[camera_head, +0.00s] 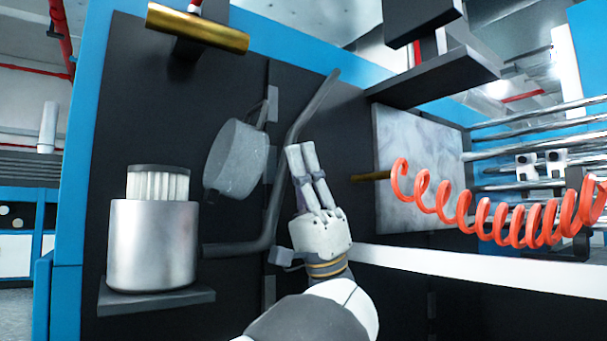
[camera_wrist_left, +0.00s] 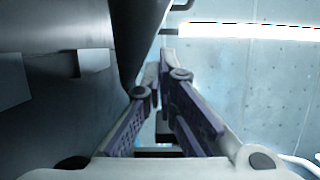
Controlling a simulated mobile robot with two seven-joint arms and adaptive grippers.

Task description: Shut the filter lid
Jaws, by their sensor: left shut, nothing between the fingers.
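The filter housing (camera_head: 152,245) is a silvery cylinder on a small dark shelf at the left of the dark panel. A white pleated filter (camera_head: 157,184) with a dark top stands up out of it. The filter lid (camera_head: 237,158), a grey round cap, hangs open and tilted to the right of the housing. My left gripper (camera_head: 300,150) is shut and empty, fingers pointing up, right of the lid and apart from it in the picture. Its fingers also show in the left wrist view (camera_wrist_left: 163,66). My right gripper is not in view.
A bent dark pipe (camera_head: 271,215) runs between the lid and my left gripper. A brass cylinder (camera_head: 197,27) juts out above. A coiled orange hose (camera_head: 490,219) and a grey plate (camera_head: 416,165) are at the right. The space before the housing looks clear.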

